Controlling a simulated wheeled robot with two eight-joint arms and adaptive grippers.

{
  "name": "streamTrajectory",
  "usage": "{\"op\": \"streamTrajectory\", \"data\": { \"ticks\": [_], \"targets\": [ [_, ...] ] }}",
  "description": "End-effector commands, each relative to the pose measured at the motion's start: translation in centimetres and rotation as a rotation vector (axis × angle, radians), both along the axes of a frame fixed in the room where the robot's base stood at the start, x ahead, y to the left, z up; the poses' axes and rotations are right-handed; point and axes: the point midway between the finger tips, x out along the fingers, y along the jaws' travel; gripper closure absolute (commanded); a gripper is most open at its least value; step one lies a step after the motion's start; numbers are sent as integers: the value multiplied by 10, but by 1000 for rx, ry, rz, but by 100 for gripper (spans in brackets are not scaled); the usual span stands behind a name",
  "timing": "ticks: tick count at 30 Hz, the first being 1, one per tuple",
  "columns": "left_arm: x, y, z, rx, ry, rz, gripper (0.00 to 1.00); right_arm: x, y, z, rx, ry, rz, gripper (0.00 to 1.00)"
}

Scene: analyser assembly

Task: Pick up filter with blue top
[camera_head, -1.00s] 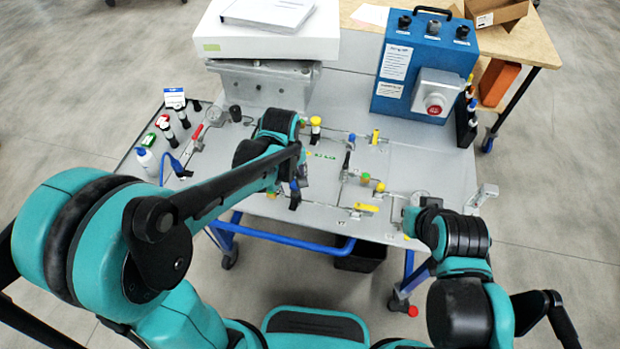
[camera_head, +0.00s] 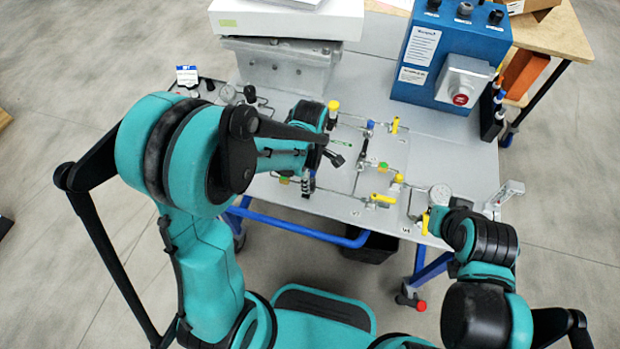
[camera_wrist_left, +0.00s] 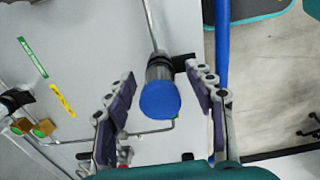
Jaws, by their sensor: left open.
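The filter with the blue top (camera_wrist_left: 160,100) shows in the left wrist view as a round blue cap on a grey cylindrical body, with a black bracket beside it. It stands close to the panel's front edge. My left gripper (camera_wrist_left: 160,76) is open, one finger on each side of the filter, with gaps visible on both sides. In the head view my left arm covers most of that gripper, and I cannot make out the blue cap there. My right gripper (camera_head: 436,217) is low at the panel's front right; its fingers are not clear.
A blue control box (camera_head: 430,60) with a red button stands behind right. A blue rail (camera_wrist_left: 222,60) runs along the front edge.

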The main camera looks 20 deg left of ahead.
Motion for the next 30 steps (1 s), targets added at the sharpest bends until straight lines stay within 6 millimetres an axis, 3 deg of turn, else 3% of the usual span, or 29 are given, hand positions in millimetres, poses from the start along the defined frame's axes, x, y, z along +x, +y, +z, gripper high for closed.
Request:
{"op": "streamTrajectory", "data": {
  "ticks": [8, 14, 24, 30],
  "targets": [
    [0, 0, -6, 0, 0, -1, 48, 0, 0, -2, 0, 0, 0, 100],
    [0, 0, -6, 0, 0, -1, 100, 0, 0, -2, 0, 0, 0, 100],
    [0, 0, -4, 0, 0, -1, 100, 0, 0, -1, 0, 0, 0, 100],
    [0, 0, 15, 0, 0, -1, 100, 0, 0, 8, 0, 0, 0, 100]
  ]
}}
